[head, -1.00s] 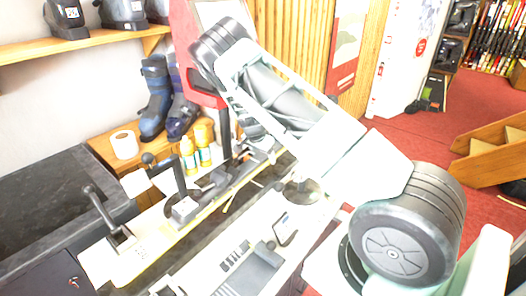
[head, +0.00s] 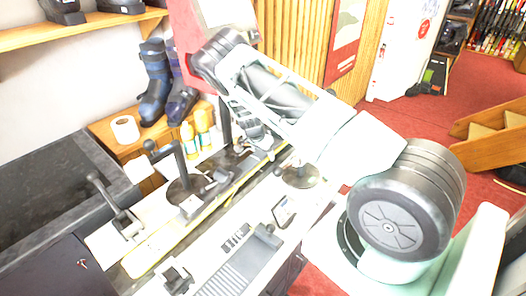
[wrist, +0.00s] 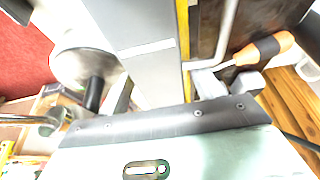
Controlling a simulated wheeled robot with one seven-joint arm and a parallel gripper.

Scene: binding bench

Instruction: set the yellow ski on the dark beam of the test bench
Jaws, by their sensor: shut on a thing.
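The yellow ski (head: 150,253) is a long strip running diagonally along the bench from lower left to upper right in the head view. In the wrist view a broad grey face with a yellow edge (wrist: 184,50) runs up between the fingers. My gripper (wrist: 160,92) is shut on it. In the head view my gripper is at the ski's far part, and my arm partly hides it. A dark strip, which looks like the test bench's beam (head: 232,206), runs along the ski's near side. I cannot tell whether the ski touches it.
Black clamps (head: 186,190) with upright levers stand along the bench. Yellow-capped bottles (head: 203,127), a paper roll (head: 125,129) and ski boots (head: 155,82) are behind. An orange-handled screwdriver (wrist: 265,47) is near the gripper in the wrist view.

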